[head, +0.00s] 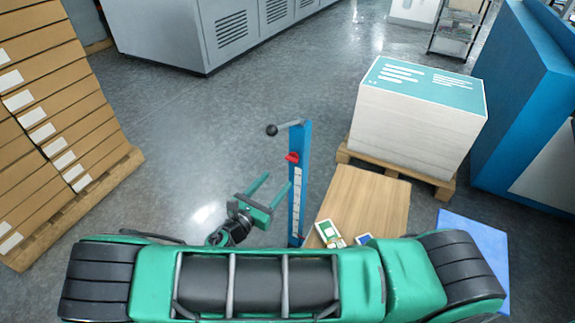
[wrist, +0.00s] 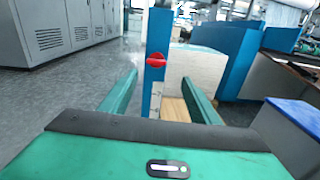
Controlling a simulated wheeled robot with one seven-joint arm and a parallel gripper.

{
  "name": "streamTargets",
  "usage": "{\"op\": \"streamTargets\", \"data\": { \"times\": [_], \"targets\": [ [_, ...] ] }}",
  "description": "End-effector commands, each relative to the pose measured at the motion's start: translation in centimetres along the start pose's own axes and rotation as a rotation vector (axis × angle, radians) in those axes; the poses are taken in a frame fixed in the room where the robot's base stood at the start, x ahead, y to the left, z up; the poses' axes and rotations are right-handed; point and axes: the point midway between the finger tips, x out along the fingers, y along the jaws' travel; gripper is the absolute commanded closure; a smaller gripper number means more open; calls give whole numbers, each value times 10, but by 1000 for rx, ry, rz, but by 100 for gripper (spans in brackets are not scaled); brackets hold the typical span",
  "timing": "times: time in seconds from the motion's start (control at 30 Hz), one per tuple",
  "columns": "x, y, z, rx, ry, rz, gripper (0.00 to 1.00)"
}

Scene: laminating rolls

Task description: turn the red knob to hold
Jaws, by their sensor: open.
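The red knob (head: 292,157) sits on the upper part of a narrow blue post (head: 305,140) in the head view. A white label strip (head: 297,200) runs down the post below it. In the wrist view the red knob (wrist: 156,60) lies ahead, a little above and between the finger tips. My gripper (head: 272,185) is open and empty, left of the post and lower than the knob. It also shows in the wrist view (wrist: 158,85), its two green fingers apart. The knob's markings are too small to read.
A lever with a black ball (head: 272,130) sticks out left from the post's top. A wooden table (head: 375,195) with small boxes (head: 328,232) stands right of the post. A wrapped paper stack (head: 415,125) is behind it. Brown cartons (head: 50,110) stand left. The floor between is clear.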

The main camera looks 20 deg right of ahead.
Motion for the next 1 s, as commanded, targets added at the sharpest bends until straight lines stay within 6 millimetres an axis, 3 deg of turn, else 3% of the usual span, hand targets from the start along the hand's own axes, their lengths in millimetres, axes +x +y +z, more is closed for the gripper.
{"op": "streamTargets", "data": {
  "times": [0.23, 0.7, 1.0],
  "targets": [
    [5, 6, -2, -24, -21, 31, 44],
    [81, 7, -1, -22, -18, 28, 44],
    [102, 9, -1, -22, -18, 31, 44]
  ]
}}
